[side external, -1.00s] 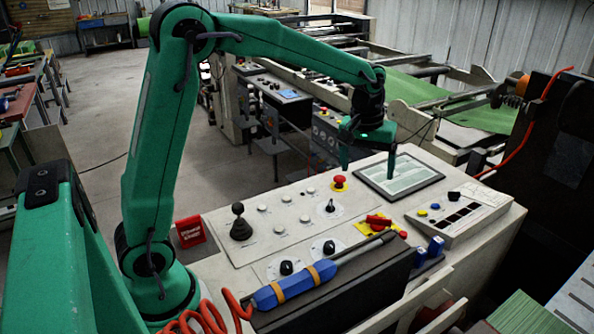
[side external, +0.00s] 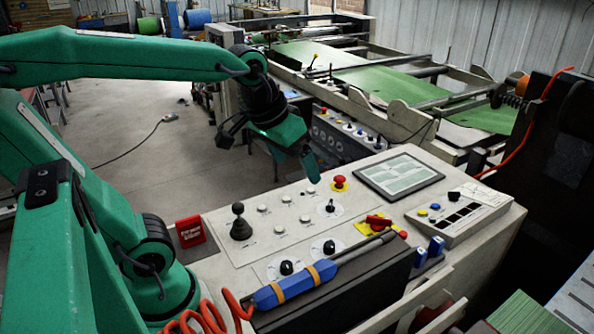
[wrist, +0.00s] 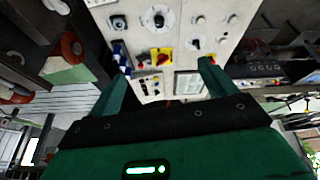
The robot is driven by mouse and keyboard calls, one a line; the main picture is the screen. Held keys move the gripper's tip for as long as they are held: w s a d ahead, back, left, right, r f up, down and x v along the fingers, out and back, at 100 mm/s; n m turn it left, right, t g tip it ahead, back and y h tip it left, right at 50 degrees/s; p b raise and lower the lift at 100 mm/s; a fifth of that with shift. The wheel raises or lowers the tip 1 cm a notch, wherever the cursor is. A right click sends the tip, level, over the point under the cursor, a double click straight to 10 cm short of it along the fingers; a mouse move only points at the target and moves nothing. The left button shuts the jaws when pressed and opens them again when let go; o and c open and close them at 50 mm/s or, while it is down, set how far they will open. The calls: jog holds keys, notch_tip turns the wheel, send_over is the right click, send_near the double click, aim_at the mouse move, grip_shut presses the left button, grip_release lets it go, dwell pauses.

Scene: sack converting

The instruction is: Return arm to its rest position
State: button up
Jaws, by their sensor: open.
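My green arm is folded back over the left side of the side external view. My gripper (side external: 270,155) hangs in the air above the back edge of the control panel (side external: 235,268), apart from it. One green finger shows clearly, pointing down and right, and the rest of the gripper is partly hidden by its own body. In the wrist view my gripper (wrist: 160,80) is open, with its two green fingers wide apart and nothing between them. The control panel also shows in the wrist view (wrist: 215,20), beyond the fingers.
The panel carries a black joystick (side external: 240,222), a red mushroom button (side external: 339,183), a screen (side external: 399,178) and a red rotary switch (side external: 379,221). A blue tool (side external: 294,287) lies at its front. A red sign (side external: 190,232) stands at its left. Open floor (side external: 150,130) lies behind.

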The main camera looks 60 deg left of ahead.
jog(key=s+f+m+t, duration=0.1)
jog(key=s, duration=0.5)
jog(key=shift+f+m, duration=0.4)
